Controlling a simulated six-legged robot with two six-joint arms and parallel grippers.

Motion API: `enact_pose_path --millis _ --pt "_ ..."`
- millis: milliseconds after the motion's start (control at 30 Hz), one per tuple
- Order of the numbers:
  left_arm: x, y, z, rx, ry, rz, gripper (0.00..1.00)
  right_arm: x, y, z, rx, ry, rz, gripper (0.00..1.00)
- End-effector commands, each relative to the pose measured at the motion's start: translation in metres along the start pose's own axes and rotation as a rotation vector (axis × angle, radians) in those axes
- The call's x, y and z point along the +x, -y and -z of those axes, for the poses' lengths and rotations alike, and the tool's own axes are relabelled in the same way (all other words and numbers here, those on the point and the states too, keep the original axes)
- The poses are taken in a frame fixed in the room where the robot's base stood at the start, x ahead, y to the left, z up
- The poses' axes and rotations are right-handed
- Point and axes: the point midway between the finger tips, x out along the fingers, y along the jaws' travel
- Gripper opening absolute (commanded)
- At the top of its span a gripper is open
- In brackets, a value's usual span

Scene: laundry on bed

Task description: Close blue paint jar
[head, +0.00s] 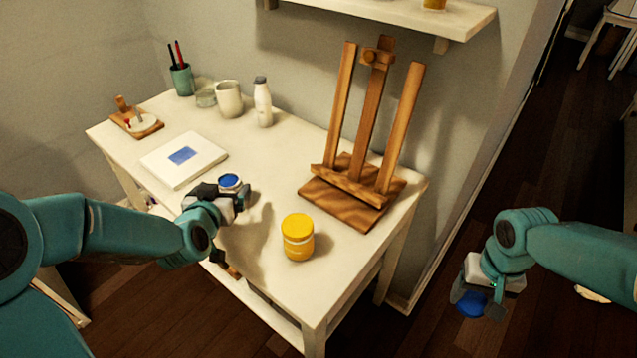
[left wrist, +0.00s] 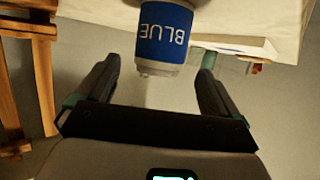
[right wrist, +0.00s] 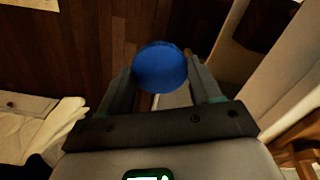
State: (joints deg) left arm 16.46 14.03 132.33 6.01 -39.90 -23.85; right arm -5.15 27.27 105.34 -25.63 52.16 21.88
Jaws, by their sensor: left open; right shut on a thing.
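The blue paint jar (head: 229,182) stands on the white table with blue paint showing at its top. It also shows in the left wrist view (left wrist: 163,42), where its blue label reads BLUE upside down. My left gripper (head: 226,195) is open at the jar, whose near end lies about level with the fingertips; I cannot tell whether they touch it. My right gripper (right wrist: 160,85) is shut on a round blue lid (right wrist: 160,66). It holds the lid (head: 471,304) out in the air, to the right of the table and apart from it.
A yellow jar (head: 298,238) stands to the right of the blue jar. A wooden easel (head: 352,203) stands behind it. A canvas (head: 184,160) lies to the left. A bottle (head: 263,103), a mug (head: 229,99) and a brush cup (head: 181,80) line the back. The table's front right corner is bare.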

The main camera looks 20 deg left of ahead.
Motion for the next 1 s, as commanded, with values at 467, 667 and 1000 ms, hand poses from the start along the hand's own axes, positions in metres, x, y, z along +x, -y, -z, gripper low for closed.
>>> enact_pose_path --millis 467,667,1000 --pt "0.017 0.0 0.001 0.0 0.0 -0.001 0.95 0.0 0.001 0.003 0.0 0.0 0.0 0.36" --pt "0.045 -0.001 -0.002 0.0 0.001 -0.001 0.95 0.0 0.001 0.003 0.0 0.0 0.0 0.36" --pt "0.067 -0.001 -0.001 -0.001 0.0 -0.001 0.95 0.0 0.001 0.003 0.0 0.0 0.0 0.36"
